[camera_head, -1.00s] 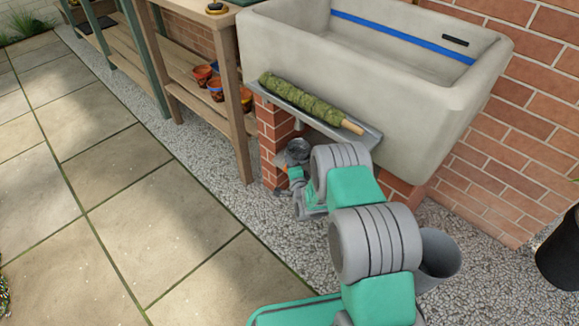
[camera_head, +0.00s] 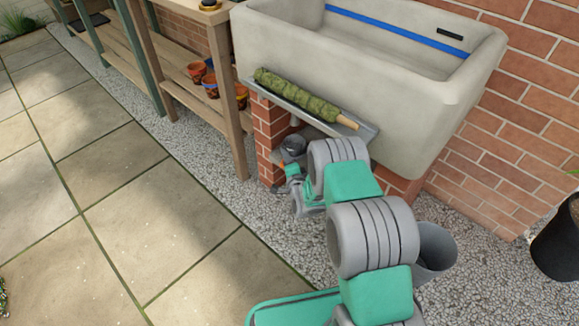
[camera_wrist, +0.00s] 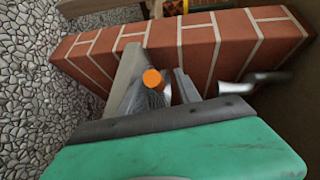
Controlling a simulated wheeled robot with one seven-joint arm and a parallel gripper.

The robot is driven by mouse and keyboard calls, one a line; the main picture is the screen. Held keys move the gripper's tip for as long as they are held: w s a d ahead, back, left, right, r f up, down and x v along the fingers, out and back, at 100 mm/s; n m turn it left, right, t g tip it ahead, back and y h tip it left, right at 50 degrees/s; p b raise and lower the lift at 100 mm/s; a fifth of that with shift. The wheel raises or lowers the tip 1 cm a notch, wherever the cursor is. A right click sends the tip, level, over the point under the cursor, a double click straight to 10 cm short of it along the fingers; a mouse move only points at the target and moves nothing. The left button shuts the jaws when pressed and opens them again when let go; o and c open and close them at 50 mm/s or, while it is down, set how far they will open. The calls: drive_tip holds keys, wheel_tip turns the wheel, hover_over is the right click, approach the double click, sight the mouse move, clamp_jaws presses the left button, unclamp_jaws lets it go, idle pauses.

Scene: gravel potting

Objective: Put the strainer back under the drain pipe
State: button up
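My gripper (camera_wrist: 162,78) is low beside the brick pier under the sink, with its two grey fingers apart. Between them in the wrist view is a round orange end (camera_wrist: 153,78), with a grey ribbed part below it, seemingly the strainer's handle. A gap shows towards the right finger, and firm contact cannot be made out. A dark grey round cup (camera_head: 293,146), perhaps the strainer's bowl, shows under the sink just beyond my gripper (camera_head: 296,184) in the head view. A blurred grey metal piece (camera_wrist: 255,82), perhaps the drain pipe, is at right in the wrist view.
The stone sink (camera_head: 390,95) overhangs from the brick wall. A grey ledge (camera_head: 364,133) with a green moss pole (camera_head: 296,94) juts out above my gripper. The brick pier (camera_head: 270,132) is close by. A grey bucket (camera_head: 434,250) stands beside my arm. Gravel and paving are open at left.

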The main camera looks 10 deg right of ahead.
drive_tip(key=p+v, duration=0.1)
drive_tip(key=v, duration=1)
drive_tip(key=shift+s, duration=0.15)
